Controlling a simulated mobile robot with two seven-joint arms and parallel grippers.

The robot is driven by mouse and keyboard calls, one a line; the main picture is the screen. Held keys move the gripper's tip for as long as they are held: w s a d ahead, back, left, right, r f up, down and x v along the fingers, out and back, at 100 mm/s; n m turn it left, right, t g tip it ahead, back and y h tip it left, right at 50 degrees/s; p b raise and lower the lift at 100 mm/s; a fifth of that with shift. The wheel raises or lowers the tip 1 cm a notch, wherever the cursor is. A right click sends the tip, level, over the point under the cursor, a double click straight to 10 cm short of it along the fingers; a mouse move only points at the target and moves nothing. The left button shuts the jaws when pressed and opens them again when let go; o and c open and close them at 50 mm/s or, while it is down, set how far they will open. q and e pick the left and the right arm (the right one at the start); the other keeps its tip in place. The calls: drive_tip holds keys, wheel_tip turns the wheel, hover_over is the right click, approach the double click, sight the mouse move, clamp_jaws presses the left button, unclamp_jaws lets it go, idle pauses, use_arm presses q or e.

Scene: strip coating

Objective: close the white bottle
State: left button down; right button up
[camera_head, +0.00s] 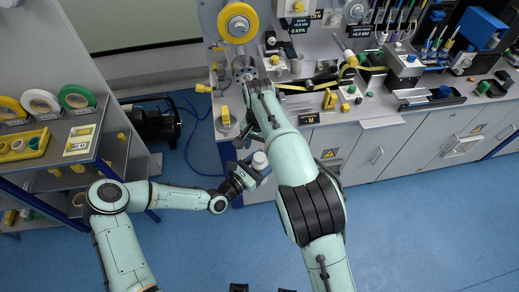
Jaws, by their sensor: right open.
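The white bottle (260,160) is in front of the bench, below its front edge in the picture and beside my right forearm. Its pale rounded top shows. It is too small to tell whether a cap is on it. My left gripper (252,172) comes in from the left and appears shut around the bottle, holding it off the floor. My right gripper (252,86) reaches over the bench's left end, just below a round metal fixture. It is open, and I see nothing between its fingers. No separate cap can be made out.
A yellow tape reel (238,22) hangs above the bench's left end. A shelf with tape rolls (76,97) stands left. A black machine (155,124) lies between them. The blue floor (430,220) is clear.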

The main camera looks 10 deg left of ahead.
sight(260, 157)
drive_tip(key=shift+c, duration=0.4)
drive_tip(key=n, duration=0.2)
drive_tip(key=r+n, duration=0.2)
drive_tip(key=n, duration=0.1)
drive_tip(key=shift+n, duration=0.3)
drive_tip(key=n, duration=0.2)
drive_tip(key=r+n, duration=0.1)
drive_tip(key=n, duration=0.2)
drive_tip(key=shift+r+n, duration=0.3)
drive_tip(key=shift+n, duration=0.1)
drive_tip(key=shift+f, duration=4.05)
drive_tip(key=c, duration=1.1)
